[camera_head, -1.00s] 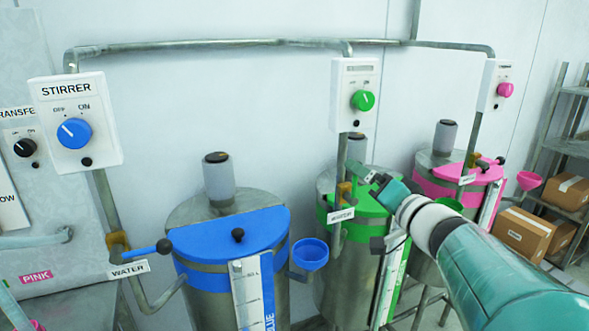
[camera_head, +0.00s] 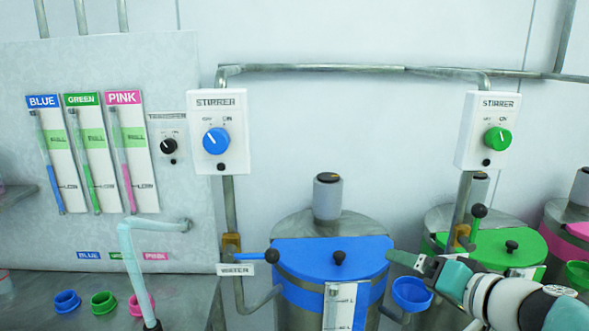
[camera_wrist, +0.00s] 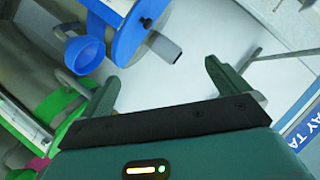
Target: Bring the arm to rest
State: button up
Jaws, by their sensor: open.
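My gripper (camera_head: 424,264) shows in the head view at the lower right, on my teal and white arm. It lies between the blue-lidded drum (camera_head: 330,250) and the green-lidded drum (camera_head: 495,246), near the blue funnel (camera_head: 411,293). In the wrist view my gripper (camera_wrist: 160,78) has its two dark green fingers wide apart with nothing between them. Beyond the fingers, the blue funnel (camera_wrist: 85,54) is at the upper left and a pale surface fills the middle. I cannot tell the exact gap between gripper and funnel.
Stirrer boxes with a blue knob (camera_head: 216,141) and a green knob (camera_head: 497,138) hang on the wall under a pipe (camera_head: 330,68). A panel with gauges (camera_head: 98,150) and a bench (camera_head: 190,300) with coloured rings stand at left. A pink-lidded drum (camera_head: 570,232) is at right.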

jog(key=s+a+f+n+g+h, duration=0.4)
jog(key=s+a+f+g+h, duration=0.1)
jog(key=s+f, duration=0.4)
jog(key=shift+s+a+f+g+h, duration=0.35)
jog(key=shift+s+a+g, duration=0.35)
jog(key=shift+s+g, duration=0.5)
